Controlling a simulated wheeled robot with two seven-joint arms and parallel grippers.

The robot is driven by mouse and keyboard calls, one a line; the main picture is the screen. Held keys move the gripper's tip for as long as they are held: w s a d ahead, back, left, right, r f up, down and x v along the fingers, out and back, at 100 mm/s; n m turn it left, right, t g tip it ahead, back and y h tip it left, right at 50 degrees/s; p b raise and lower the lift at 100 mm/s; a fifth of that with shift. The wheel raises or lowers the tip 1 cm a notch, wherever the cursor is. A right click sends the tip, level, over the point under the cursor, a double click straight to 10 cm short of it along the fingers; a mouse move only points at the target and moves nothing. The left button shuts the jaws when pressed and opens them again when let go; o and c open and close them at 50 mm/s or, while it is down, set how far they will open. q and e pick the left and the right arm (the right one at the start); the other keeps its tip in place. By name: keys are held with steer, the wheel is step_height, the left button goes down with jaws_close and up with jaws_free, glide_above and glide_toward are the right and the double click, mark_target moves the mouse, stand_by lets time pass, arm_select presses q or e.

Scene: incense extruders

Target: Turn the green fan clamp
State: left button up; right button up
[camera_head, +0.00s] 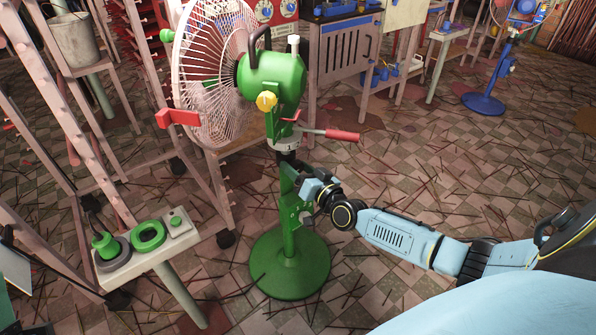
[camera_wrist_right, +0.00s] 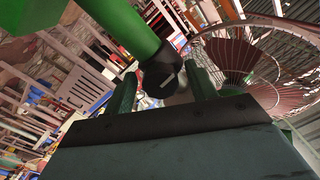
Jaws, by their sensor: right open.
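The green fan (camera_head: 272,76) stands upright on a green pole (camera_head: 289,190) and round green base (camera_head: 290,264). Under its motor is a lever with a red grip (camera_head: 342,135), sticking out to the right. A dark collar (camera_head: 287,158) sits on the pole below it. My right gripper (camera_head: 307,198) is close beside the pole, below that collar; its fingertips are hard to make out there. In the right wrist view, its two green fingers (camera_wrist_right: 163,92) are apart, with a black clamp part (camera_wrist_right: 160,74) of the fan near and beyond their tips. Whether they touch is unclear. My left gripper is out of view.
A small white stand (camera_head: 130,265) with green parts is at left. Pinkish racks (camera_head: 85,150) rise behind it, with a bucket (camera_head: 74,40). A blue fan base (camera_head: 484,103) stands far right. The tiled floor (camera_head: 420,165) is strewn with thin sticks.

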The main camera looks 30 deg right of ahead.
steer(key=c, duration=1)
